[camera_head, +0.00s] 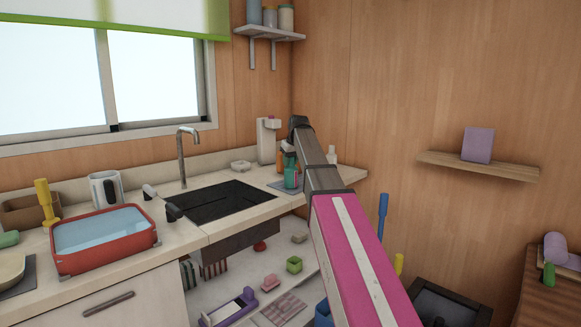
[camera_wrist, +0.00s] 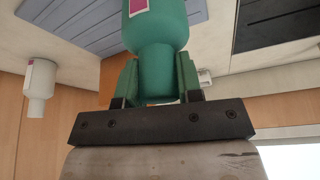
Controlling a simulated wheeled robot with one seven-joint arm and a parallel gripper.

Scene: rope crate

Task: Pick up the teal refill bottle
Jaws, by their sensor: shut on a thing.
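The teal refill bottle (camera_wrist: 158,30) fills the upper middle of the wrist view, with a pink and white label partly cut off by the top edge. My gripper (camera_wrist: 158,82) has its two green fingers on either side of the bottle and is shut on it. In the head view the teal bottle (camera_head: 291,178) shows at the blue-grey mat on the counter right of the sink, partly beside my arm. My gripper is mostly hidden behind my arm there. I cannot tell whether the bottle touches the mat.
A white bottle (camera_wrist: 40,85) stands close by; it also shows right of my arm in the head view (camera_head: 332,154). A white dispenser (camera_head: 267,140) stands behind. The black sink (camera_head: 220,203) and tap (camera_head: 184,155) are left, with a red basin (camera_head: 68,268) farther left.

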